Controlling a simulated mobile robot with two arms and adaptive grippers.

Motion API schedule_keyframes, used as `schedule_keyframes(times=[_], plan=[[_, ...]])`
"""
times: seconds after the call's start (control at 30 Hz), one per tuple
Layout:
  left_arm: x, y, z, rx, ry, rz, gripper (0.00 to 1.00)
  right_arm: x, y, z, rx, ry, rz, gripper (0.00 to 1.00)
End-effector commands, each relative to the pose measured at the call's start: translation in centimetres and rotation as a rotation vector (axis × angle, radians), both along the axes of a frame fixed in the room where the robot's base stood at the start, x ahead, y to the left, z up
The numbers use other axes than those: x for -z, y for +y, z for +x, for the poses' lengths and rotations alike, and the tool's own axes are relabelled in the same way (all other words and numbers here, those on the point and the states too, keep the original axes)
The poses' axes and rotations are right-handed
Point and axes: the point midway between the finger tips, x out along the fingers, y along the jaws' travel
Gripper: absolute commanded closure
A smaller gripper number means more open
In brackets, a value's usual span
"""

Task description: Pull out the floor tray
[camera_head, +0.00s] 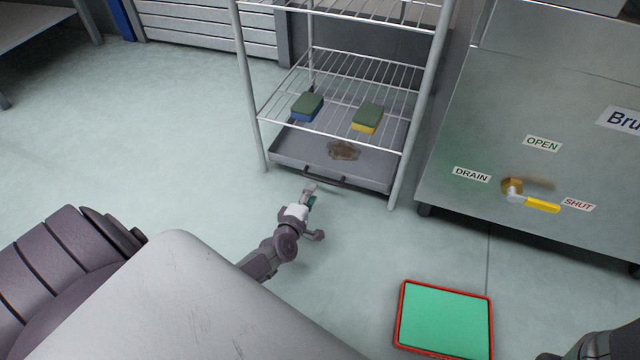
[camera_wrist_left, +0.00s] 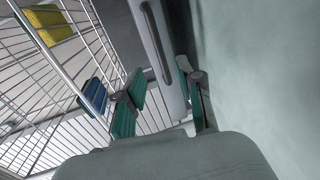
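The floor tray (camera_head: 290,150) is a shallow grey tray on the floor under the wire rack, with a brown stain or spill on it. Its dark bar handle (camera_head: 323,178) is on the front wall; the handle also shows in the left wrist view (camera_wrist_left: 157,42). My left gripper (camera_head: 315,212) is open, low over the floor just in front of the handle. In the left wrist view its teal-padded fingers (camera_wrist_left: 160,98) are spread, with the tray's front edge beyond and between them. I cannot tell whether they touch it. My right gripper does not show; only part of my right arm is at the lower right.
The wire rack's post (camera_head: 401,165) stands right of the tray. Two sponges, blue-green (camera_head: 307,107) and yellow-green (camera_head: 367,117), lie on the lower shelf. A steel cabinet (camera_head: 540,100) with a yellow-handled valve stands right. A red-rimmed green mat (camera_head: 444,320) lies on otherwise clear floor.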

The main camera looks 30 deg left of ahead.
Motion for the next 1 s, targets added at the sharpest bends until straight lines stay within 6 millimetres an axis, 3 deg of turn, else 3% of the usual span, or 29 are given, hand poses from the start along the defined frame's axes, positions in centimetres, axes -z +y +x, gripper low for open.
schedule_keyframes(times=[0.03, 0.33, 0.5, 0.8, 0.87, 1.0], plan=[[0.8, 0.3, 1.3, -0.001, -0.003, 0.000, 0.63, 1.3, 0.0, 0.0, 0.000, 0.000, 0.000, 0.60], [1.8, 1.5, 6.3, -0.001, -0.001, 0.000, 0.63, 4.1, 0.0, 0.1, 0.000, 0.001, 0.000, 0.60], [1.9, 1.8, 7.5, 0.000, 0.001, 0.002, 0.63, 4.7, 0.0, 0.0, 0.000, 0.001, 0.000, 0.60], [1.8, 1.8, 7.7, 0.000, 0.002, 0.001, 0.63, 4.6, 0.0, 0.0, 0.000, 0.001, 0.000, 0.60], [1.8, 1.8, 7.7, 0.000, 0.002, 0.001, 0.70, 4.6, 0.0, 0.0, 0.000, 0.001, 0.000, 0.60], [1.8, 1.8, 7.7, 0.000, 0.002, 0.001, 0.93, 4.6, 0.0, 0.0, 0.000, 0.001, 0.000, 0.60]])
